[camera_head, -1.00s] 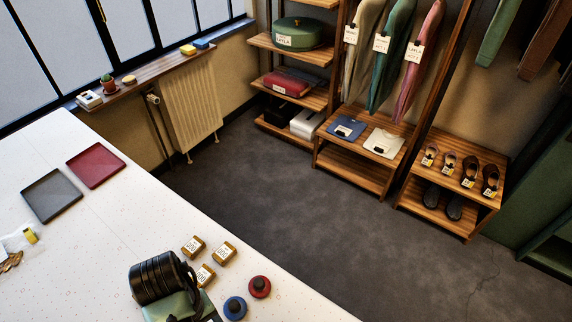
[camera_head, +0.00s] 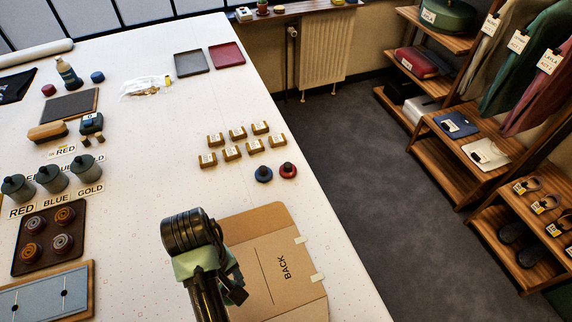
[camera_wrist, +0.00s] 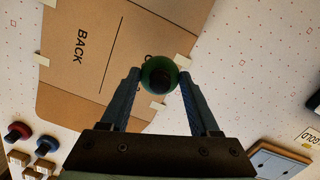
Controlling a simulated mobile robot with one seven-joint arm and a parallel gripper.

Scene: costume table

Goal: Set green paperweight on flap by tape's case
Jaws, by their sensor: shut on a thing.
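My gripper (camera_wrist: 160,78) is shut on the green paperweight (camera_wrist: 158,65), a round piece with a dark knob, in the wrist view. The paperweight shows over the edge of a brown cardboard pattern piece (camera_wrist: 85,85) marked BACK; its height above it cannot be told. In the head view the cardboard (camera_head: 265,225) lies on the white table, with pale tape tabs (camera_head: 300,240) on its right edge. My arm covers its left part, and the paperweight is hidden there.
Blue (camera_head: 263,174) and red (camera_head: 288,171) knobbed weights stand just beyond the cardboard. Several labelled wooden blocks (camera_head: 232,153) lie behind them. Lidded pots (camera_head: 53,179), a spool tray (camera_head: 18,256) and a blue board (camera_head: 40,300) fill the left. The table between is clear.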

